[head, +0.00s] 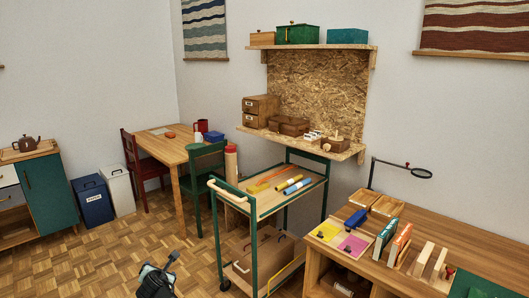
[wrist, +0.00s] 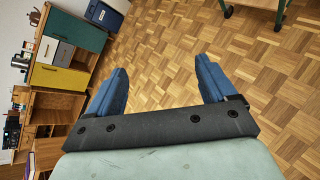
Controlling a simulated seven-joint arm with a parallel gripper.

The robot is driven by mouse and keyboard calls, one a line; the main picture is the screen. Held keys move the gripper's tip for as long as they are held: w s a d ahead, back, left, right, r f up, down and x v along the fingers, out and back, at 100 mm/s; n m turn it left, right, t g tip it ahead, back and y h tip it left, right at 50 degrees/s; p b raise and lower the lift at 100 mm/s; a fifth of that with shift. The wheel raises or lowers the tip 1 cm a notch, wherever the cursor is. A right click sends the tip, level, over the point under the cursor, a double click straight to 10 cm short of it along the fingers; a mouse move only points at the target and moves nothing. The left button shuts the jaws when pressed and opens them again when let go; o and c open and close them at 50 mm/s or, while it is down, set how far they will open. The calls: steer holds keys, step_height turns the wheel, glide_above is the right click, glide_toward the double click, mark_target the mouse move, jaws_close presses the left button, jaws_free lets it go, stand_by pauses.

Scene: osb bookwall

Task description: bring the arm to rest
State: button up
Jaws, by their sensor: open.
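My gripper (wrist: 163,88) shows in the wrist view with its two blue fingers spread apart and nothing between them. In the head view a dark part of my arm (head: 157,280) shows at the bottom, left of the trolley, above the floor. The fingers cannot be made out clearly in the head view.
A green-framed trolley (head: 262,205) with rolls on top stands right of my arm. A wooden workbench (head: 470,250) is at the right. A table (head: 170,147) with chairs, bins (head: 92,200) and a cabinet (head: 48,195) stand at the left. The floor between is clear.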

steer(key=s+a+f+g+y, duration=0.3)
steer(key=s+a+y, duration=0.1)
steer(key=s+a, duration=1.1)
steer(key=w+d+f+m+g+h, duration=0.3)
steer(key=d+f+m, duration=0.5)
steer(key=d+f, duration=1.1)
steer(key=s+d+f+m+g+h, duration=0.15)
steer(key=d+f+m, duration=0.3)
steer(key=d, duration=0.65)
steer(key=s+d+f+m+g+h, duration=0.1)
steer(key=d+f+m+h, duration=0.4)
steer(key=d, duration=0.6)
steer(key=s+d+f+m+g, duration=0.25)
steer(key=s+d+f, duration=0.25)
steer(key=d, duration=0.3)
steer(key=s+d+f+m+g, duration=0.2)
steer(key=s+d+f+m, duration=0.3)
steer(key=d, duration=0.4)
steer(key=s+d+f+m+g, duration=0.1)
steer(key=s+d+m, duration=0.3)
steer(key=s, duration=0.5)
steer(key=s+d+m+g+y, duration=0.1)
steer(key=s+d+m+g, duration=0.2)
steer(key=s, duration=0.6)
steer(key=shift+d+f+m+g, duration=0.4)
steer(key=shift+d+m, duration=0.3)
steer(key=shift+d, duration=0.1)
